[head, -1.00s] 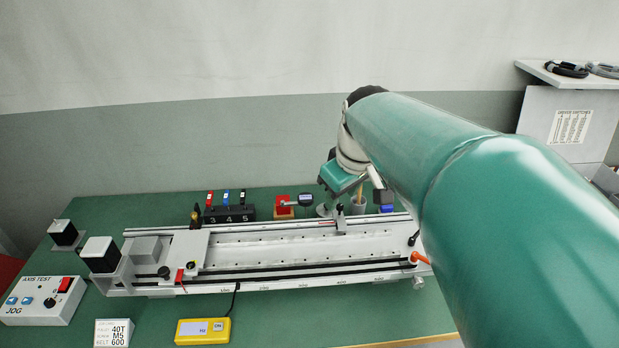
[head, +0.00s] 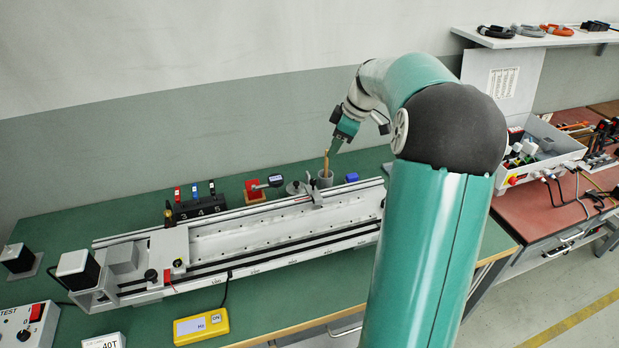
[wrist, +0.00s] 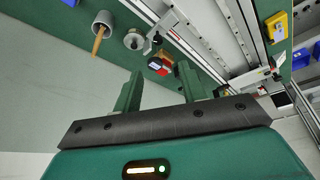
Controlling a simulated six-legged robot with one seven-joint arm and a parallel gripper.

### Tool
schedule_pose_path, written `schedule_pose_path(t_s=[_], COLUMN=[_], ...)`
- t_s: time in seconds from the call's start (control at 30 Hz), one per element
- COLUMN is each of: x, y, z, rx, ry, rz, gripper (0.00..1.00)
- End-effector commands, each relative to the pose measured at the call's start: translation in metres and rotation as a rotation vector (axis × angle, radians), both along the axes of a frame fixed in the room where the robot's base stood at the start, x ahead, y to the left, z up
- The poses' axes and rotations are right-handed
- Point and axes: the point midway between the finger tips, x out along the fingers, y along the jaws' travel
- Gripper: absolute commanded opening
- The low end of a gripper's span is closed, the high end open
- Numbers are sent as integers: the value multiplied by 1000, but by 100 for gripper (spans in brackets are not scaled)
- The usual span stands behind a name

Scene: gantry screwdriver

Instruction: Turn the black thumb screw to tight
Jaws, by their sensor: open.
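The linear gantry (head: 270,229) lies along the green bench. A small black knob (head: 314,182) tops the bracket on its right part, and another round black knob (head: 151,275) sits on the carriage at the left end. I cannot tell which is the thumb screw, or how tight either is. My gripper (head: 334,149) is in the air above and behind the gantry's right half, over the grey cup, away from both knobs. In the wrist view its two green fingers (wrist: 157,80) are apart with nothing between them. The bracket (wrist: 153,42) shows beyond them.
The grey cup (head: 325,179) holds a wooden-handled tool. A yellow meter (head: 201,326) lies in front. A red-topped bench (head: 530,215) stands right.

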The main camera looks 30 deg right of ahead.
Motion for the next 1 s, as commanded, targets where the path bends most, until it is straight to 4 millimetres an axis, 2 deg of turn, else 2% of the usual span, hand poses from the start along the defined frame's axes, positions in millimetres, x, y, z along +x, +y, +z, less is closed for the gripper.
schedule_pose_path(t_s=[0.1,0.27,0.8,1.0], x=[1,4,34,42], y=[-10,-10,16,21], z=[-4,-14,-106,-127], rx=[7,8,9,8], ry=[-10,-9,-8,-10], rz=[14,17,18,16], gripper=[41,41,41,41])
